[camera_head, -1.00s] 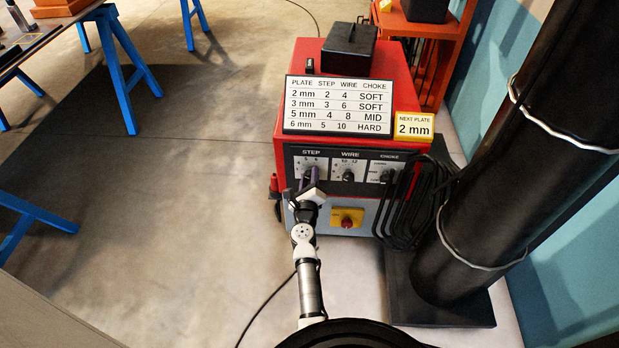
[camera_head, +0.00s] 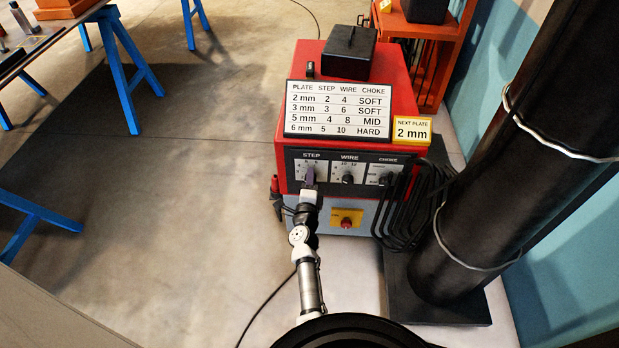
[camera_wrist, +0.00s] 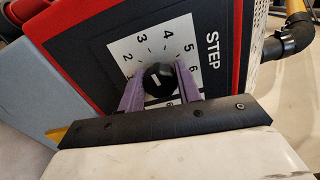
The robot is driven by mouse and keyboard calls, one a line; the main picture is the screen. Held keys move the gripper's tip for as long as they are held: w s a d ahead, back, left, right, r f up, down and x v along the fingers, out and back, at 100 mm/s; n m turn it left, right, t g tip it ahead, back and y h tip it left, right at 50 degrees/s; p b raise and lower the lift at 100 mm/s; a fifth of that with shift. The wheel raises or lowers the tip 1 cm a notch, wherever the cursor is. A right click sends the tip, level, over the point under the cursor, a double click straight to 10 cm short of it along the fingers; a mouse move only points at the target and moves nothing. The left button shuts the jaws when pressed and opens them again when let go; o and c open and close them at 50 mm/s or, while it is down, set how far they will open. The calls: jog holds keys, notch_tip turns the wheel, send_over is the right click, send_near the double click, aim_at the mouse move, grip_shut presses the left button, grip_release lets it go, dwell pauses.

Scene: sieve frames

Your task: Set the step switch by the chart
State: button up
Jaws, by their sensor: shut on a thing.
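The STEP switch is a round black knob (camera_wrist: 158,78) with a short white mark, on a white dial (camera_wrist: 150,48) numbered around it. Numbers 2 to 6 show; I cannot tell which one the mark points at. My gripper (camera_wrist: 160,85) is shut on the knob, one purple finger on each side. In the head view my gripper (camera_head: 310,178) reaches the STEP dial from below and covers much of it. The chart (camera_head: 340,108) stands above the panel; its 2 mm row reads step 2, wire 4, choke SOFT. The yellow card (camera_head: 412,129) reads NEXT PLATE 2 mm.
The WIRE knob (camera_head: 348,179) and CHOKE knob (camera_head: 386,179) sit to the right. A red button on a yellow plate (camera_head: 346,219) is below. Black cables (camera_head: 415,205) hang at the machine's right, near a thick dark column (camera_head: 490,150).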

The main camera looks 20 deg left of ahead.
jog(key=n+p, duration=0.2)
jog(key=n, duration=0.2)
jog(key=shift+r+n, duration=0.1)
jog(key=shift+n, duration=0.2)
jog(key=shift+w+n+p, duration=0.1)
jog(key=shift+n+p, duration=0.7)
jog(key=shift+n, duration=1.1)
jog(key=o, duration=1)
jog(key=shift+c, duration=0.2)
jog(key=shift+f, duration=0.2)
